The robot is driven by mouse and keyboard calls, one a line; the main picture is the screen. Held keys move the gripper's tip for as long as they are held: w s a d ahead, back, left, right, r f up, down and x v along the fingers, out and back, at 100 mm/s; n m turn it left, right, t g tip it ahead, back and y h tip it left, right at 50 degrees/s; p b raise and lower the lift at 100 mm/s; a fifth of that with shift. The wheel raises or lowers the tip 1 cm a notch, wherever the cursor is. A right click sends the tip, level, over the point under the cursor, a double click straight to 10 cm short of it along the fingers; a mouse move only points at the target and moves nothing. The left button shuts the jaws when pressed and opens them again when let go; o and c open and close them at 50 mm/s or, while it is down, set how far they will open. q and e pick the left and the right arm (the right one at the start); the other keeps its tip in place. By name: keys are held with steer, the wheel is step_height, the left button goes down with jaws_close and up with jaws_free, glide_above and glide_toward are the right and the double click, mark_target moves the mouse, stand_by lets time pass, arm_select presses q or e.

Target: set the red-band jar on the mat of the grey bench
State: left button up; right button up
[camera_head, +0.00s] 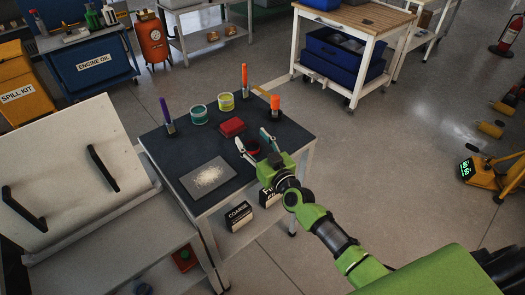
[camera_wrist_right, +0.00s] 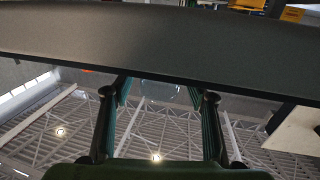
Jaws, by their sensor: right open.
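The red-band jar (camera_head: 252,149) shows as a dark red ring near the right edge of the dark-topped bench (camera_head: 170,150). My right gripper (camera_head: 254,141) is open, with one finger on each side of the jar in the picture; I cannot tell whether they touch it. My arm partly hides the jar's near side. A grey mat-like sheet (camera_head: 188,181) with white specks lies at the bench's front left, clear of jars. In the right wrist view the two fingers (camera_wrist_right: 158,108) stand apart, with a dark band across the top. My left gripper is not in view.
A teal-band jar (camera_head: 199,115), a yellow-band jar (camera_head: 226,102) and a red block (camera_head: 232,127) stand behind the gripper. Upright tools with purple (camera_head: 167,113) and orange (camera_head: 275,103) handles stand near the back corners. A pale panel with black handles (camera_head: 75,170) is at left.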

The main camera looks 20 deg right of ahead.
steer(key=s+d, duration=0.1)
steer(key=s, duration=1)
steer(key=shift+d, duration=0.4)
